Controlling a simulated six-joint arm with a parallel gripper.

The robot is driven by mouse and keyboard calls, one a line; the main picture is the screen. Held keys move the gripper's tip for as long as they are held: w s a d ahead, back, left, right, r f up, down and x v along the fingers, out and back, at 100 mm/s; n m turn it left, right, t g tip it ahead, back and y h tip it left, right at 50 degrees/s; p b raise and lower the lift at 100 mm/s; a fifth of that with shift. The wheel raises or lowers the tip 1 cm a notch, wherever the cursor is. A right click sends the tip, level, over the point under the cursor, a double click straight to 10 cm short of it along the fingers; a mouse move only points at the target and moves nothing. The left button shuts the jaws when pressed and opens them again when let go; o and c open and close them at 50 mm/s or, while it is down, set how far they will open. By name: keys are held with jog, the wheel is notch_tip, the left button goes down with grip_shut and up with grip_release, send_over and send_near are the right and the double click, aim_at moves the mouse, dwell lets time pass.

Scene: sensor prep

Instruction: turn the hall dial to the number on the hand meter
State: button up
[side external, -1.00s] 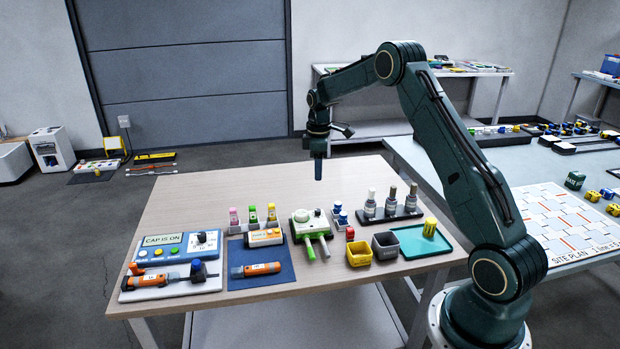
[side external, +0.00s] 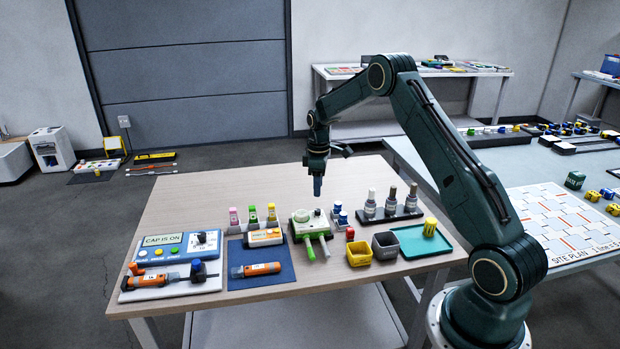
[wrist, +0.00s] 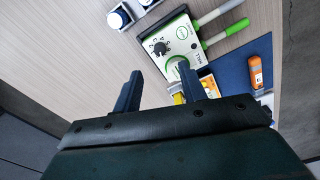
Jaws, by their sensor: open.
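A white-and-green box (side external: 310,228) with two handles stands mid-table. The wrist view shows a black knob (wrist: 161,47) with marks around it and a green round part on this box. I take the knob for the hall dial; its setting is too small to read. An orange-and-white device (side external: 265,237), possibly the hand meter, lies on the blue mat, partly hidden by my fingers in the wrist view. Its number cannot be read. My gripper (side external: 317,187) is open and empty above the box, pointing down, apart from everything. Its fingers (wrist: 163,72) also show in the wrist view.
An orange pen-like tool (side external: 262,269) lies on the blue mat (side external: 283,277). A "CAP IS ON" panel (side external: 165,241) stands at left. Bottles (side external: 391,202), a yellow cup (side external: 358,254), a grey cup (side external: 385,246) and a teal tray (side external: 412,245) are at right. The table's back is clear.

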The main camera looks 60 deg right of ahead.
aim_at(318, 210)
notch_tip(318, 210, down, 8)
jog(key=shift+f, duration=0.15)
dwell(0.3)
grip_shut()
